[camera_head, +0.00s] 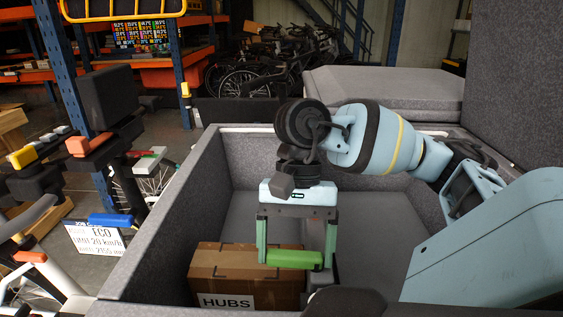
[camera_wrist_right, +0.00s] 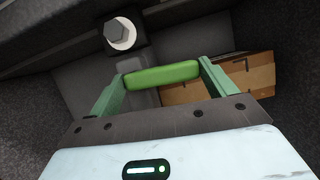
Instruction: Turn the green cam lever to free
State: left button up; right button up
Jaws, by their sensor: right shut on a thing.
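The green cam lever (camera_head: 293,259) is a short, rounded bar between the fingers of my right gripper (camera_head: 290,257). In the right wrist view, the green cam lever (camera_wrist_right: 162,74) spans the gap between the two green fingers, and my right gripper (camera_wrist_right: 160,84) is shut on it. The gripper points down inside a grey felt-lined bin. How the lever joins its mount is hard to see. My left gripper is not in view.
The bin's left wall (camera_head: 185,210) stands close by. A hex bolt (camera_wrist_right: 120,32) sits beyond the lever. Bike parts with a blue grip (camera_head: 110,220) stand at left.

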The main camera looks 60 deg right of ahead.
jog(key=shift+a+r+n, duration=0.1)
jog(key=shift+r+n, duration=0.05)
jog(key=shift+n, duration=0.35)
jog(key=o, duration=1.3)
jog(key=p+v, duration=0.2)
jog(key=v, duration=0.5)
jog(key=shift+w+r, duration=0.15)
jog(key=shift+r, duration=0.15)
